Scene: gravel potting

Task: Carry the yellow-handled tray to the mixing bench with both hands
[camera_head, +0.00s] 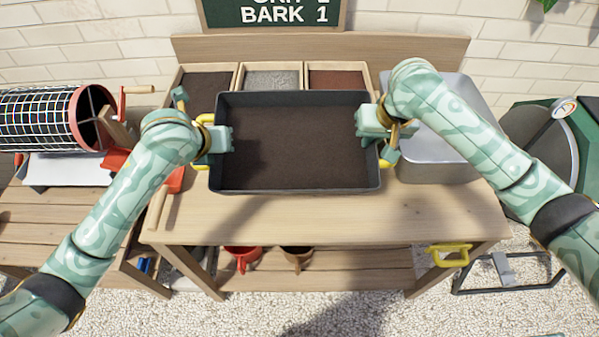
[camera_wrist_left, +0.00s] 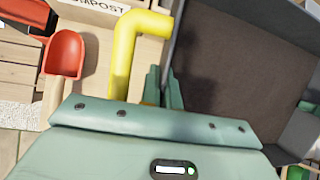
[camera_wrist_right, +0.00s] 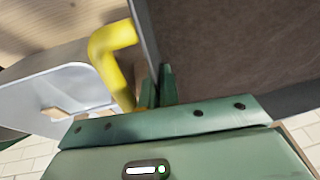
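The dark grey tray (camera_head: 290,189) holds dark brown soil and sits level over the middle of the wooden bench (camera_head: 330,222). I cannot tell whether its underside touches the benchtop. My left gripper (camera_head: 222,139) is at the tray's left end, its fingers close together at the left yellow handle (camera_wrist_left: 124,55). My right gripper (camera_head: 368,122) is at the right end in the same way, at the right yellow handle (camera_wrist_right: 112,45). The wrist bodies hide part of each handle and grip. The tray wall shows beside the fingers in both wrist views.
Bins of dark, grey and reddish material (camera_head: 335,79) stand behind the tray. A grey metal tub (camera_head: 440,168) is on the right of the bench. A mesh drum (camera_head: 40,118) and a red scoop (camera_wrist_left: 65,55) are on the left. Pots (camera_head: 242,256) stand on the lower shelf.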

